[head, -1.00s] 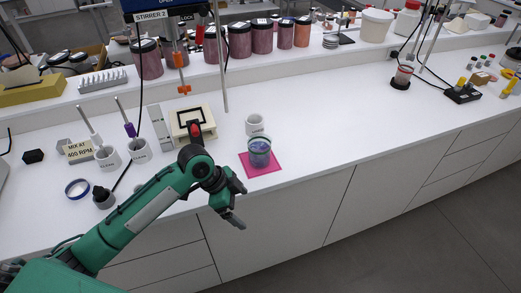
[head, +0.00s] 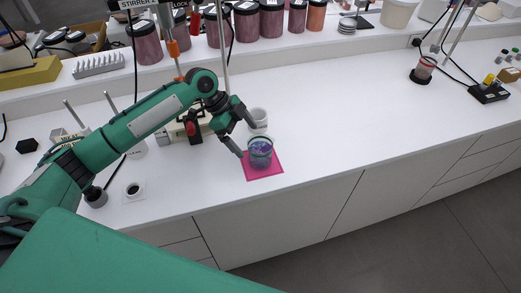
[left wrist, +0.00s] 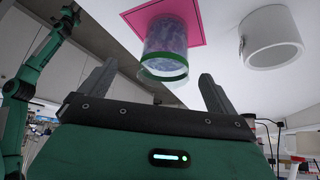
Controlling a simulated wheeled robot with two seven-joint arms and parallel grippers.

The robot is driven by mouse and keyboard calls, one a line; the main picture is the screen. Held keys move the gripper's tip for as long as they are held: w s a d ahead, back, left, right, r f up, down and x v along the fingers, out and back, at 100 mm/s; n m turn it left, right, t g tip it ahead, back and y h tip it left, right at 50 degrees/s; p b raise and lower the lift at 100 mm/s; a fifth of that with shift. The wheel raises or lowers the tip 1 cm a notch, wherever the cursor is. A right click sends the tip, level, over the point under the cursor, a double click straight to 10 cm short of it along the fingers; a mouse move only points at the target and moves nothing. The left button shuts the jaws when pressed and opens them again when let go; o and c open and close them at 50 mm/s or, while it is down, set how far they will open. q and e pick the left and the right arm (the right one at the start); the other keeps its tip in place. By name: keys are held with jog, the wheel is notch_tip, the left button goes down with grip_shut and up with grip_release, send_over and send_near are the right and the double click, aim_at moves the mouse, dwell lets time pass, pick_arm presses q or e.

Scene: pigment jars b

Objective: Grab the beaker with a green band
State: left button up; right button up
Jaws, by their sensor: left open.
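The beaker with a green band (head: 260,154) is clear, with purple-blue contents, and stands upright on a pink square mat (head: 262,173). In the left wrist view the beaker (left wrist: 166,42) shows its green band at the rim, and the pink mat (left wrist: 130,16) lies beneath it. My left gripper (head: 247,140) is open and empty, just left of the beaker. In the left wrist view its two fingers (left wrist: 157,72) point toward the beaker, one on either side of the rim. My right gripper does not show.
A cream device (head: 172,133) stands behind my left arm. The counter right of the mat is clear. Jars line the back shelf.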

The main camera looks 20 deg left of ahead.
aim_at(253, 143)
pick_arm(q)
jog(key=shift+w+d+f, duration=0.2)
jog(key=shift+d+f, duration=0.15)
jog(key=shift+f, duration=0.25)
jog(key=shift+w+d+f, duration=0.2)
jog(key=shift+d+f, duration=0.1)
jog(key=shift+f, duration=0.25)
jog(key=shift+s+d+f+p, duration=0.1)
jog(key=shift+d+f+p, duration=0.4)
jog(key=shift+d+p, duration=0.3)
jog(key=p+x, duration=0.1)
jog(key=x, duration=0.2)
jog(key=shift+f, duration=0.2)
jog(key=shift+d+f+p, duration=0.15)
jog(key=shift+f+p, duration=0.05)
jog(key=shift+p, duration=0.1)
jog(key=c, duration=1.3)
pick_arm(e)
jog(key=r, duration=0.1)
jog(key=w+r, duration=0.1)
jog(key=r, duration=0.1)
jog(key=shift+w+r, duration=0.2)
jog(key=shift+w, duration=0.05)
